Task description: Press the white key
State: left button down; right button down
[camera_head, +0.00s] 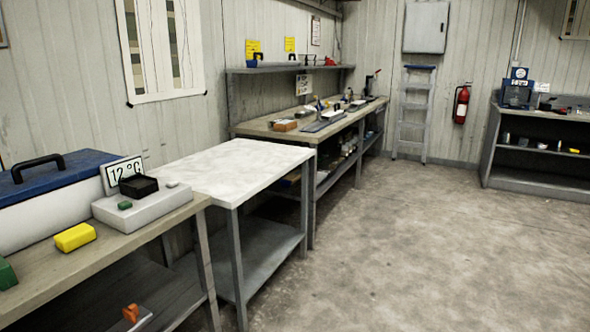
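A pale box-shaped device (150,208) sits on the wooden bench at the left. A small whitish key (172,184) shows on its top near the right end. A small green key (125,205) is on its top toward the front left. A black open-topped box (138,187) stands between the two keys. Whether the white key is up or pressed is too small to tell. Neither of my grippers is in view.
A blue-lidded cooler (48,222), a yellow block (75,237) and a green block (6,274) are on the wooden bench (120,252). A white-topped table (238,165) adjoins it. A longer cluttered bench (310,130) lies beyond. The floor (420,250) to the right is clear.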

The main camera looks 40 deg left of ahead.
aim_at(172, 183)
jog(key=u, duration=0.5)
jog(key=i, duration=1.95)
jog(key=u, duration=1.8)
jog(key=i, duration=0.75)
jog(key=u, duration=0.6)
